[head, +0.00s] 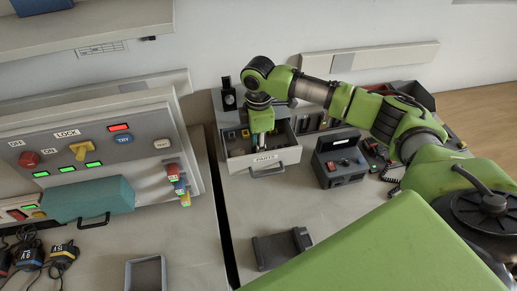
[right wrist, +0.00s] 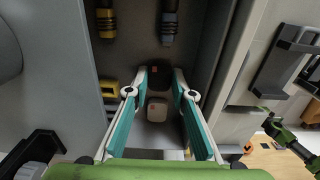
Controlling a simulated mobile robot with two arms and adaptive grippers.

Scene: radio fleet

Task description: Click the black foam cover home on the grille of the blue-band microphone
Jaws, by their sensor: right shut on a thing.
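My right gripper (head: 263,142) reaches down into the open drawer (head: 262,160) labelled PARTS. In the right wrist view its teal fingers (right wrist: 166,78) are closed at their tips on a small dark piece (right wrist: 159,76) with a reddish mark. It may be the black foam cover, but I cannot be sure. A dark cylinder with a blue band (right wrist: 168,20) lies ahead of the fingers, perhaps the blue-band microphone; its grille is not clear. My left gripper is not in view.
A brownish block (right wrist: 157,110) lies between the fingers, nearer the wrist. Yellow items (right wrist: 110,92) lie left of them. A dark radio unit (head: 340,160) stands right of the drawer. A dark cradle (head: 282,248) sits at the front, with bare tabletop around it.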

